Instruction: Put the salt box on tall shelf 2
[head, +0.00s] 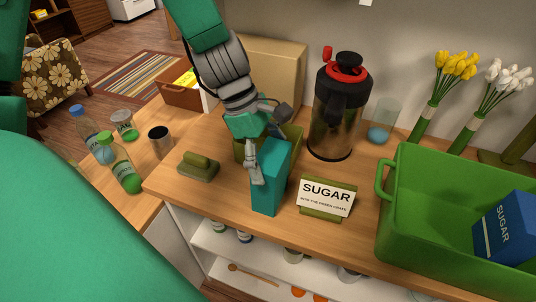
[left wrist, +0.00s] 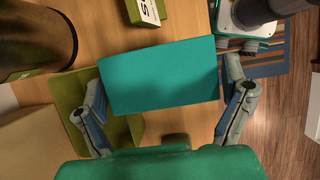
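A teal box (head: 270,180) with no readable label stands upright at the front edge of the wooden counter, left of the SUGAR sign; I cannot tell if its bottom touches the wood. It may be the salt box. My left gripper (head: 268,148) comes down from above with its fingers on the box's two sides. In the left wrist view the teal box (left wrist: 160,75) fills the space between the fingers of the gripper (left wrist: 165,95). My right gripper is not in view. I cannot identify tall shelf 2.
A green crate (head: 388,215) at right holds a blue SUGAR box (head: 507,232). The SUGAR sign (head: 326,197), a dark dispenser (head: 335,115) and an olive tray (head: 292,138) stand close by. A sponge-like olive block (head: 198,163) lies left. White shelves (head: 225,245) are below the counter.

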